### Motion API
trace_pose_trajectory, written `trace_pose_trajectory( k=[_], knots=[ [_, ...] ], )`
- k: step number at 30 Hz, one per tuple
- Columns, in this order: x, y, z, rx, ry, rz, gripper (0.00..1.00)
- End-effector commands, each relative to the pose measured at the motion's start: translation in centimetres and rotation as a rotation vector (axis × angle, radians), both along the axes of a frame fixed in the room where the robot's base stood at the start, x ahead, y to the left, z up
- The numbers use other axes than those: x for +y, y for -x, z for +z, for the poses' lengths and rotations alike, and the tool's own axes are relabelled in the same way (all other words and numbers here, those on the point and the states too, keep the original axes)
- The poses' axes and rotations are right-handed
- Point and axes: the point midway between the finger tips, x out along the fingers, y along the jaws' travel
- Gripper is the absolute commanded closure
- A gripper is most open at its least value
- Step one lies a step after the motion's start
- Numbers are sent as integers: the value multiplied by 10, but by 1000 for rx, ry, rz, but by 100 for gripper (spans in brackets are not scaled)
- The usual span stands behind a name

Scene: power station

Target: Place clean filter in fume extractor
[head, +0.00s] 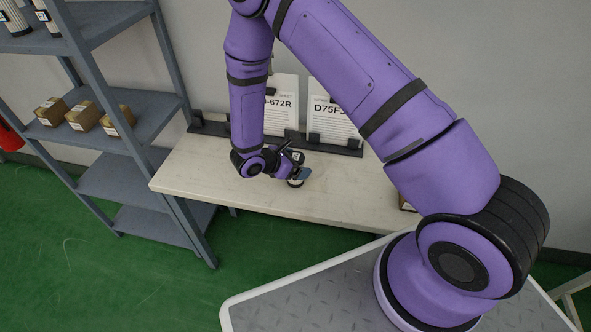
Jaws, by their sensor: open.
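My gripper (290,162) is low over the pale table, near its middle. It is open. A small round object (296,182) with a dark top and a pale lower edge is right at the fingertips. It is too small and too covered by the gripper to tell whether it is a filter, or whether the fingers touch it. White cylinders with dark ends (14,18) stand on the top shelf at the far left and look like filter cartridges. I cannot make out a fume extractor for sure in this view.
The pale table (200,170) is mostly clear on its left. A grey shelf (130,185) holds several small brown boxes (84,116). A red object (9,138) shows at the left edge.

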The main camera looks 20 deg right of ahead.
Motion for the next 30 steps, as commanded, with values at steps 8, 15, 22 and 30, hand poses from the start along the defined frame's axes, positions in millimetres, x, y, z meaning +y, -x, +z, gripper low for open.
trace_pose_trajectory(
  k=[8,15,22,30],
  knots=[
    [0,0,0,0,0,0,28],
    [0,0,0,0,0,0,72],
    [0,0,1,-1,0,1,72],
    [0,0,17,-1,0,0,72]
  ],
)
